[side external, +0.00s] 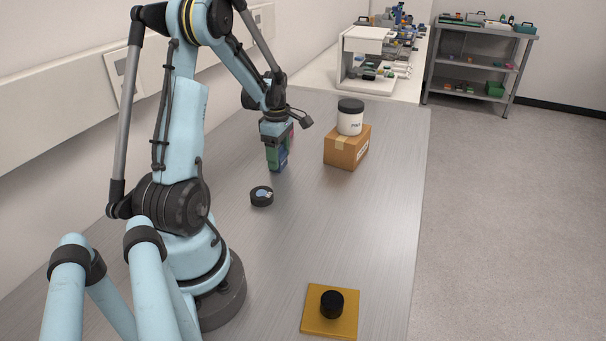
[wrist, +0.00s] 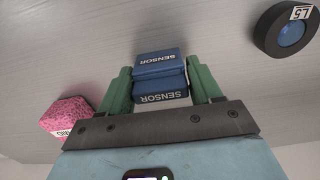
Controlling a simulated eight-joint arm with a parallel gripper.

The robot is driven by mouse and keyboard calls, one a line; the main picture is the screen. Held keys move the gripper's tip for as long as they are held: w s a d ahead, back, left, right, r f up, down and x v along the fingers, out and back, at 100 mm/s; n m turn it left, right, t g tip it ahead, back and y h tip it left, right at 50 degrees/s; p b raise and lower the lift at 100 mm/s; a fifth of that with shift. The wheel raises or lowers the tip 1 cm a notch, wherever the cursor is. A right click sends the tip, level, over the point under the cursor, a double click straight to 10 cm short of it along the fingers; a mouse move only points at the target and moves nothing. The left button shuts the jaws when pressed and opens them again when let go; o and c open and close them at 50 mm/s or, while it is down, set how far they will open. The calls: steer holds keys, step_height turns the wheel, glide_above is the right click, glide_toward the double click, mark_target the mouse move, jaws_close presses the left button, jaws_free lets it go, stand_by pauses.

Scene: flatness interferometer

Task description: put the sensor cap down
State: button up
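The sensor cap (wrist: 160,70) is a blue block with white SENSOR lettering on two faces. In the wrist view it sits between the green fingers of my gripper (wrist: 160,88), which press on its left and right sides. In the side view my gripper (side external: 277,160) points down over the left part of the grey table, and only a little of the blue cap (side external: 284,159) shows between the fingers. The fingertips are close to the tabletop; I cannot tell whether the cap touches it.
A black disc with a blue top (side external: 262,196) lies nearer the side camera. A pink block (wrist: 66,117) is beside my gripper. A cardboard box (side external: 347,148) carries a black-lidded white jar (side external: 350,118). A yellow plate (side external: 313,318) holds a black knob (side external: 332,303). The table's middle is clear.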

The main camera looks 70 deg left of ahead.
steer(key=o, duration=0.3)
step_height(320, 180, up, 12)
steer(key=shift+f, duration=0.2)
steer(key=w+d+m+t, duration=0.1)
steer(key=d+m+t, duration=0.1)
steer(key=d+m, duration=0.7)
steer(key=w+d+m+t, duration=0.1)
steer(key=d+m+t, duration=0.1)
steer(key=d+m, duration=0.7)
steer(key=d+m+t, duration=0.3)
steer(key=d+m, duration=0.6)
steer(key=d, duration=0.4)
steer(key=shift+w+d+r, duration=0.2)
steer(key=shift+w+r, duration=0.15)
steer(key=shift+w, duration=0.05)
